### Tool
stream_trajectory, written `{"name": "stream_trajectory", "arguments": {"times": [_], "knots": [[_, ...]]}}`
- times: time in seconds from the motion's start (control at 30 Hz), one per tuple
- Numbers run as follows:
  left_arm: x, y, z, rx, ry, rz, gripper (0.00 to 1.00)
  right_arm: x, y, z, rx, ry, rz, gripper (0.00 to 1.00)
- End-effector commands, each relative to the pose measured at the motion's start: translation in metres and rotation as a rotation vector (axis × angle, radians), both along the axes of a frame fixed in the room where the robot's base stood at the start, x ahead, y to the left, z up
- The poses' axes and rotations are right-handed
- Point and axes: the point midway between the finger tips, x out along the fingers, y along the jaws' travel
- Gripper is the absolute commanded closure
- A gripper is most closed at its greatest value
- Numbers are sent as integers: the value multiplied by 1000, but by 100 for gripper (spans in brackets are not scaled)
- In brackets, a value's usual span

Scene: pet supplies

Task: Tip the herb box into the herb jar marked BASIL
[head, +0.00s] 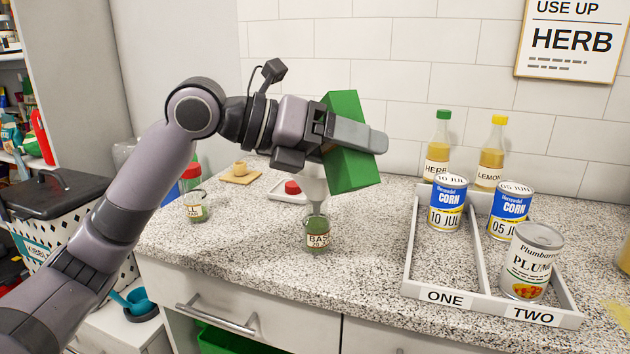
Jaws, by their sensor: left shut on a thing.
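The green herb box (347,178) is held tilted in my left gripper (350,135), which is shut on it, above the counter. The box's lower end is just above and right of a pale, funnel-like piece (313,184) standing in the mouth of a small glass jar (318,238). The jar's label starts with BAS; the rest is hard to read. Some green shows inside the jar. Whether anything is falling from the box cannot be seen. My right gripper is out of view.
Another red-lidded jar (194,196) stands left, partly behind my arm. A red lid (292,187) lies on a white tray (274,194). A divided tray (410,262) with cans stands right, two bottles (438,150) behind it. The counter front between jar and divided tray is clear.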

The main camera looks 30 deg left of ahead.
Motion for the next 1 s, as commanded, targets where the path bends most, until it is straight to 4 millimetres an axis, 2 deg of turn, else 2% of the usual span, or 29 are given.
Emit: {"name": "stream_trajectory", "arguments": {"times": [0.13,0.3,0.4,0.63,1.0], "knots": [[0,0,11,62,-39,0,69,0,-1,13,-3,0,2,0],[-1,0,28,239,-150,1,69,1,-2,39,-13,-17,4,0],[-1,0,36,339,-212,0,69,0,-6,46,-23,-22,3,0],[0,0,42,482,-304,0,69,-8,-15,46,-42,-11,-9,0],[0,0,40,487,-308,0,69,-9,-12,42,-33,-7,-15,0]]}}
